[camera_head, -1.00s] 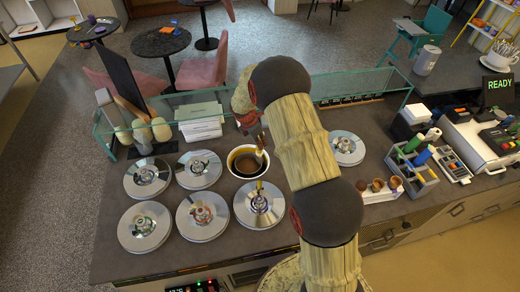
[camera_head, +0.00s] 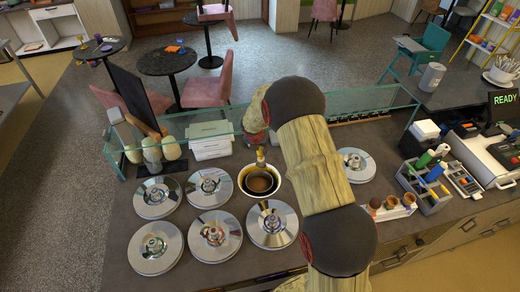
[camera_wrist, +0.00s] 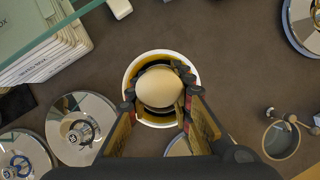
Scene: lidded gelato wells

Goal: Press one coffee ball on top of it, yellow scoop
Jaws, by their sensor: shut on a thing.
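In the wrist view my gripper (camera_wrist: 158,106) is shut with a pale tan rounded thing (camera_wrist: 159,86) between its fingers, over an open round well. I take this to be the end of the yellow scoop's handle. In the head view the yellow scoop (camera_head: 261,156) shows as a small upright piece at the back of the well, and its lower part cannot be made out. The open well (camera_head: 278,184) has a white rim and brown contents (camera_head: 259,182). It also shows in the wrist view (camera_wrist: 131,74). My arm hides most of my gripper in the head view. No separate coffee ball can be made out.
Several lidded wells lie left of and below the open one, such as this near lid (camera_head: 272,240). Another lid (camera_head: 357,177) is at the right. Glass (camera_head: 340,102) runs along the back. White boxes (camera_head: 211,150) stand behind. A cone rack (camera_head: 398,213) is at the right.

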